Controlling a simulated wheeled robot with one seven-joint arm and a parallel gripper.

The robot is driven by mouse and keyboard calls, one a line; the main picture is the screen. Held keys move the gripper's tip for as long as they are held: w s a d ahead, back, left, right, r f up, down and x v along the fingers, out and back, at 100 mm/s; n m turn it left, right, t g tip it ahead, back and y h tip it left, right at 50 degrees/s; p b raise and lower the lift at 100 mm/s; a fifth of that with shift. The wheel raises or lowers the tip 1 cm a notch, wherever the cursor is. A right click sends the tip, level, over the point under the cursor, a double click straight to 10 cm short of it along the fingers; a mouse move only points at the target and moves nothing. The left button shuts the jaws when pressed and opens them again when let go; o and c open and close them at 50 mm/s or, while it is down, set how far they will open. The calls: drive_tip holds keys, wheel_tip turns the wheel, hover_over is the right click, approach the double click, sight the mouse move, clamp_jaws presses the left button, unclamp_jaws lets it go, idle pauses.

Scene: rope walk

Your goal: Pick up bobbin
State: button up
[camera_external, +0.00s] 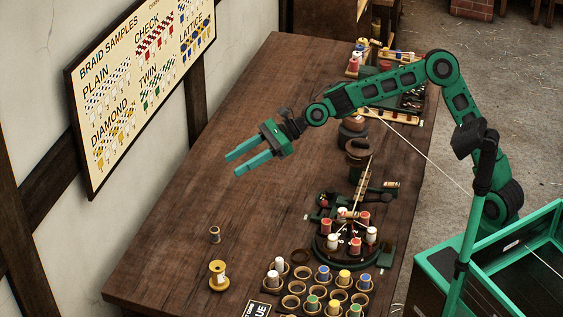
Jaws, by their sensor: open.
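My gripper (231,164) is open and empty above the table, its two green fingers pointing left toward the wall. Several bobbins are in view, and I cannot tell which one the task means.
A round braiding stand (353,252) with red and white bobbins is at the table's right side. Dark pots (359,149) and a tray of bobbins (408,100) lie farther back. A braid sample board (139,84) hangs on the wall. The table's left middle is clear.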

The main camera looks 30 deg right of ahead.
approach(214, 232)
drive_tip(key=a+f, duration=0.1)
drive_tip(key=w+a+f, duration=0.2)
drive_tip(key=shift+a+f, duration=0.1)
drive_tip(key=shift+a, duration=0.15)
drive_tip(key=shift+x, duration=2.75)
drive_tip(key=shift+s+a, duration=0.1)
drive_tip(key=shift+s, duration=0.15)
drive_tip(key=c, duration=1.1)
